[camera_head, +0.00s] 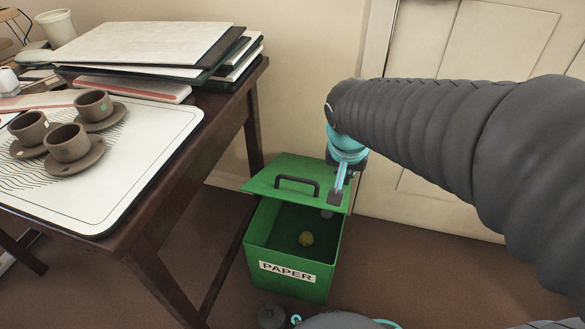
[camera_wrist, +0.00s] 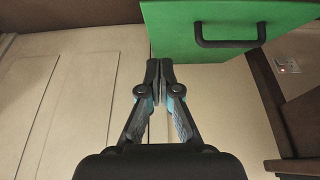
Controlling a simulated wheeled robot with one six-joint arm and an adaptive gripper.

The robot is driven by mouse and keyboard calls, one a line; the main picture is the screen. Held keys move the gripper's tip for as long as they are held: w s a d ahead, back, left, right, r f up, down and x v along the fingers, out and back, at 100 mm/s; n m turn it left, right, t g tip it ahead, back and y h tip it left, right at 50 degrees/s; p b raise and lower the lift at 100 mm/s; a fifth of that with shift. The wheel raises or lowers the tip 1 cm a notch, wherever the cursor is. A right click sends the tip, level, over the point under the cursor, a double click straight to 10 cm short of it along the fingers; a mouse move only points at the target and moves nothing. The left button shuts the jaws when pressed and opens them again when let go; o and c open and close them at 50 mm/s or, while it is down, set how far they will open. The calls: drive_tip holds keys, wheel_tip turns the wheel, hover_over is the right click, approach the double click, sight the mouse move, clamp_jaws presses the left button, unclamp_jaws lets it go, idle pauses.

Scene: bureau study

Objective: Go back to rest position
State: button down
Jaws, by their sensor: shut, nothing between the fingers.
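My gripper (camera_wrist: 160,65) is shut and empty in the wrist view, its fingertips close to the edge of the green lid (camera_wrist: 215,15). In the head view my gripper (camera_head: 336,198) hangs at the right side of the green bin (camera_head: 290,283), over the lid (camera_head: 265,185). I cannot tell whether it touches the lid. The lid has a dark handle (camera_head: 297,182) and lies across the back of the bin, leaving the front open. The bin is labelled PAPER.
A dark wooden desk (camera_head: 185,172) at left holds a white mat (camera_head: 150,150), brown cups (camera_head: 94,104) on saucers and stacked folders (camera_head: 150,45). A pale panelled door (camera_head: 450,200) stands behind my arm. Brown floor shows around the bin.

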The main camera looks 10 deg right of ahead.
drive_tip(key=shift+r+p, duration=0.3)
drive_tip(key=shift+r, duration=0.45)
drive_tip(key=shift+n, duration=0.3)
drive_tip(key=s+r+n+t+y+p, duration=0.1)
drive_tip(key=s+r+n+p, duration=0.3)
drive_tip(key=s+r, duration=0.5)
drive_tip(key=s+p, duration=0.1)
drive_tip(key=s, duration=0.2)
drive_tip(key=shift+s+t+p, duration=0.15)
drive_tip(key=shift+t+p, duration=0.15)
drive_tip(key=shift+t, duration=0.1)
drive_tip(key=shift+a+r, duration=0.1)
drive_tip(key=shift+a, duration=0.05)
